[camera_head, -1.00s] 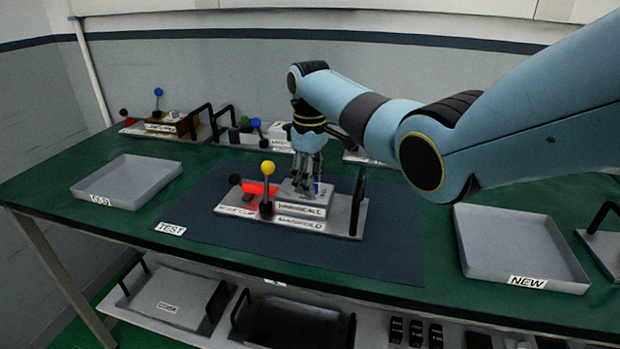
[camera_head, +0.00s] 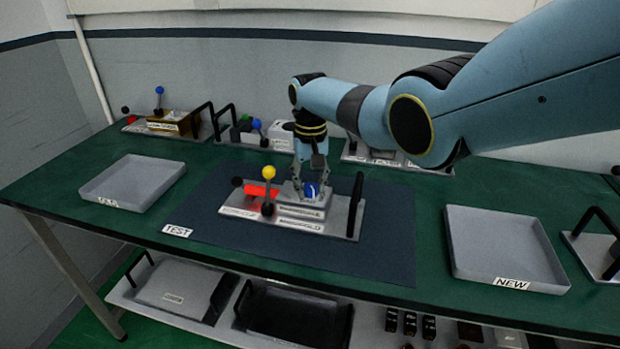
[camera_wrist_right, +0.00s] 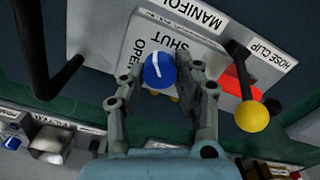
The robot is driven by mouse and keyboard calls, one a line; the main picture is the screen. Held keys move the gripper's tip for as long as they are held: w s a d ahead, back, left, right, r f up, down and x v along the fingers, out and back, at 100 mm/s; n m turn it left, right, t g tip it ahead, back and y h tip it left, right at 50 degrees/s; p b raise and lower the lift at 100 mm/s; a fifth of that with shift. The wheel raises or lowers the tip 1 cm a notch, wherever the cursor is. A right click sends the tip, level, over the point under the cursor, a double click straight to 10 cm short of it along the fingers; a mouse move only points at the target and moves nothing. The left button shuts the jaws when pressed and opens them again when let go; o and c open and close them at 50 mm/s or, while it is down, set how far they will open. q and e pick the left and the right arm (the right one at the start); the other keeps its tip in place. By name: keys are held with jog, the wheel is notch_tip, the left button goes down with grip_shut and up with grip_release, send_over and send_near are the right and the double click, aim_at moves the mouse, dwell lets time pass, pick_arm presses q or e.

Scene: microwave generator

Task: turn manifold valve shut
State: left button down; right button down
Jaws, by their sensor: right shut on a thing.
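The manifold unit (camera_head: 335,222) is a grey metal plate with a raised block, lying on the dark test mat. On its block sits a blue round valve knob (camera_wrist_right: 160,70) with a white line; it also shows in the head view (camera_head: 311,190). The words SHUT and OPEN are printed beside the knob. The white line points roughly toward SHUT; its exact alignment is hard to tell. My right gripper (camera_wrist_right: 162,78) has its two fingers on either side of the knob, closed on it; it points down in the head view (camera_head: 305,190). My left gripper is not seen.
A yellow-ball lever (camera_head: 268,173) and a red hose clip (camera_head: 262,190) stand left of the block. A black handle (camera_head: 356,205) rises at the plate's right end. Grey trays stand left (camera_head: 90,193) and right (camera_head: 462,276). Other units line the back.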

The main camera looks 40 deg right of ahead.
aim_at(311, 185)
jog(key=m+p, duration=0.1)
jog(key=m, duration=0.3)
jog(key=shift+d+r+m, duration=0.1)
jog(key=shift+m, duration=0.2)
jog(key=shift+s+m+p, duration=0.1)
jog(key=shift+m+p, duration=0.25)
jog(key=shift+m, duration=1.15)
jog(key=c, duration=0.9)
grip_release()
jog(key=shift+c, duration=0.2)
notch_tip(311, 185, up, 12)
